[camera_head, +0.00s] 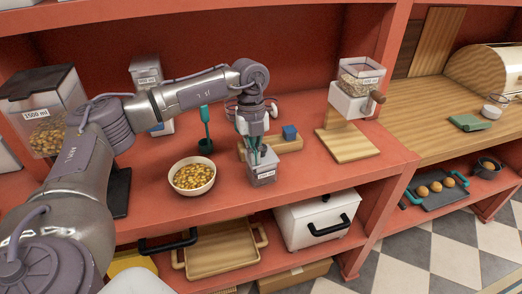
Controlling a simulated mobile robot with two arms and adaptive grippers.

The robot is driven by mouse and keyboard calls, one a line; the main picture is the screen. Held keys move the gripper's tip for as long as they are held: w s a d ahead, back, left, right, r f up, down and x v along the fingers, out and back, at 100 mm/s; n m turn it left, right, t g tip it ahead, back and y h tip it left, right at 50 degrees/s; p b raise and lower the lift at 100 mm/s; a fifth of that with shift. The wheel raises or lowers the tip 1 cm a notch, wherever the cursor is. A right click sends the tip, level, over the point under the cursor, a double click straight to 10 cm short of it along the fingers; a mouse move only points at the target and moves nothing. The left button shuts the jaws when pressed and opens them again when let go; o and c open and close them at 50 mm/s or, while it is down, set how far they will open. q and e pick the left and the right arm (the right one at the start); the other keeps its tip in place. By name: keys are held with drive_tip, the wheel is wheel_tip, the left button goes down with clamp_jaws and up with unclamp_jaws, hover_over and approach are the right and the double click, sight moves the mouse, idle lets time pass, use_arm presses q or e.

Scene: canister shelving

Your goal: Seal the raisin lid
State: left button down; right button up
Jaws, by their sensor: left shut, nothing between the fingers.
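A small clear canister (263,176) with a grey lid and a white label stands near the front edge of the red shelf. Its contents are hard to make out, so I cannot tell whether it holds raisins. My left gripper (257,160) points down at its lid, with shut, empty fingers at or just above the top. The fingers hide part of the lid, and I cannot tell whether it is fully seated. My right gripper is not in view.
A bowl of yellow-brown pieces (192,176) stands left of the canister. Behind are a teal utensil (205,128) and a wooden block (287,145) with a blue cube (290,132). A large canister (45,108) stands left, a grain mill (357,98) right.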

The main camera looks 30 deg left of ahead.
use_arm(q)
drive_tip(key=shift+r, duration=0.1)
wheel_tip(320, 180, up, 9)
drive_tip(key=p, duration=0.7)
idle(0.4)
idle(0.3)
